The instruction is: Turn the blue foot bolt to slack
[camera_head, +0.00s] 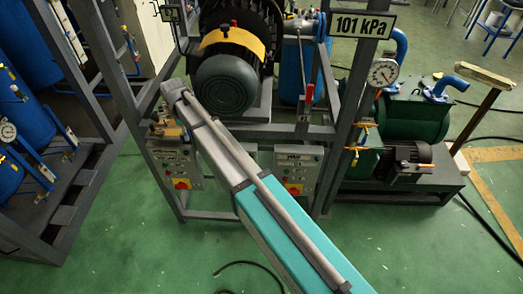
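I cannot pick out the blue foot bolt for certain. A dark grey-green motor (226,84) with a yellow band sits on the steel frame at the top centre. My arm, teal and grey, runs from the bottom right up to the left and ends in a grey joint in front of the frame, just left of the motor. It hides part of the frame beneath the motor. My gripper does not show.
Two control boxes (176,166) (297,166) hang low on the frame. A "101 kPa" sign (362,25) and a gauge (383,72) are at the right, before a green pump (411,118). Blue tanks (28,118) stand left. The green floor (425,240) is clear at lower right, except for cables.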

